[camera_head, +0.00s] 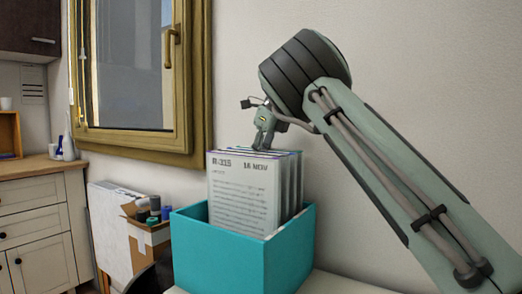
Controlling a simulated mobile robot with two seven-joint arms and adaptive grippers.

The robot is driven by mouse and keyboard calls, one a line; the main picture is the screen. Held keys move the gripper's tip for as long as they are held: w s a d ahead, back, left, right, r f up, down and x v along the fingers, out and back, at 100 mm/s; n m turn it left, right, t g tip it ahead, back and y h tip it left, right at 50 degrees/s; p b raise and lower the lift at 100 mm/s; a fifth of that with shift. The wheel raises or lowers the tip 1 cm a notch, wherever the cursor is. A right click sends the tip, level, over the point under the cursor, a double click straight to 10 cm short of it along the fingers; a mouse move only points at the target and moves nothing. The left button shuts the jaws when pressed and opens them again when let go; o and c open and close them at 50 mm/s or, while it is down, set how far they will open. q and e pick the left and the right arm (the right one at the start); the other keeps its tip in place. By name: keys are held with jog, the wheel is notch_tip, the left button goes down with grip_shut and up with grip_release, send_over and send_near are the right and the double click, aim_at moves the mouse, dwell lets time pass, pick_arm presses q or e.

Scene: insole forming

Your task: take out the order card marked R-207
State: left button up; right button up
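A teal open box (240,262) holds several upright order cards. The front card (240,198) is white and reads R-315 and 16 NOV. More cards (291,185) stand behind it, with only their top and right edges showing, so their marks are hidden and I cannot tell which is R-207. My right gripper (262,143) comes down from above at the back of the cards, its fingertips by their top edges. I cannot tell whether it touches or grips a card. My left gripper is out of view.
The box stands on a pale surface (345,286) close to the wall. A cardboard box (150,240) with rolls in it stands to the left. A wooden window frame (190,110) and a cabinet (42,240) are farther left.

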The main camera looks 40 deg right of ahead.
jog(key=shift+w+a+f, duration=0.1)
jog(key=shift+w+f, duration=0.05)
jog(key=shift+f, duration=0.3)
